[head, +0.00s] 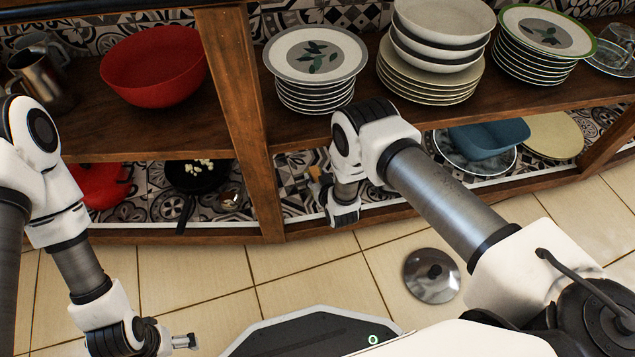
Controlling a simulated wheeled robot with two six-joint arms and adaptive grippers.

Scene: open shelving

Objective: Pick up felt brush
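I cannot clearly make out a felt brush. A small tan-brown object (314,173) shows on the lower shelf, just left of my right wrist; it is too small and too covered to name surely. My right gripper (322,190) reaches into the lower shelf opening beside this object. My wrist hides most of its fingers, so I cannot tell whether it is open or touches anything. My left gripper (186,342) is low at the bottom left, in front of the shelving and away from the shelves. Its fingers are too small to read.
The upper shelf holds a red bowl (154,66), metal mugs (42,80), plate stacks (316,56) and white bowls (443,25). The lower shelf holds a black pan (197,178) and a blue dish (489,138). A wooden upright (243,115) stands left of my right gripper. A lid (432,276) lies on the floor.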

